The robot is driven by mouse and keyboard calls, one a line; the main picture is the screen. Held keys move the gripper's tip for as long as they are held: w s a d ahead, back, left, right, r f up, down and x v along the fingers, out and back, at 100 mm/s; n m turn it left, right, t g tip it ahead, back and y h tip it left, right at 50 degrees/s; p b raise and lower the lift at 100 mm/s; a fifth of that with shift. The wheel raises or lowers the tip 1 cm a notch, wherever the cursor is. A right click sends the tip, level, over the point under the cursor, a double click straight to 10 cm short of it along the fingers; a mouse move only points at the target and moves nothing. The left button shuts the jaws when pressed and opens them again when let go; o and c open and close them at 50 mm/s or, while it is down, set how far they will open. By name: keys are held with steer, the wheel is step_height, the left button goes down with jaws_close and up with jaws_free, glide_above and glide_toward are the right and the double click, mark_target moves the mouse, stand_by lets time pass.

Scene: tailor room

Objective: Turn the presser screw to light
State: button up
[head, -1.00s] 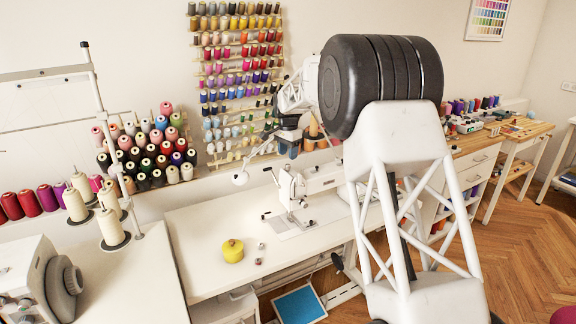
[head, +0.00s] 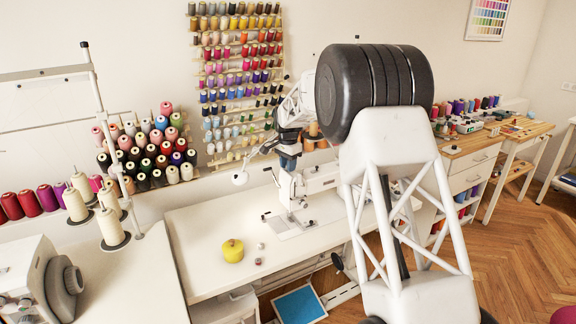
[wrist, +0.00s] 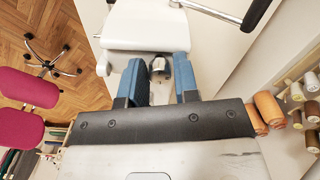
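The white sewing machine (head: 292,189) stands on the white table (head: 190,240); its body also fills the top of the wrist view (wrist: 145,28). A short, rounded metal knob (wrist: 157,66), apparently the presser screw, shows near the top of the machine's head in the wrist view. My gripper (wrist: 156,74) is open, with one blue finger on each side of the knob. Gaps show between the knob and both fingers. In the head view my gripper (head: 288,160) is just above the machine's left end, and the screw is too small to make out.
A yellow round object (head: 232,251) and small metal pieces lie on the table left of the machine. Thread cones (head: 150,150) and a spool rack (head: 235,85) stand behind. A dark lever (wrist: 257,14) is close to the gripper in the wrist view.

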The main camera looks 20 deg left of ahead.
jaws_close()
steer(key=shift+n, duration=0.5)
steer(key=n, duration=0.2)
steer(key=shift+n, duration=0.3)
steer(key=n, duration=0.3)
steer(key=shift+n, duration=0.3)
steer(key=n, duration=1)
steer(key=shift+n, duration=0.3)
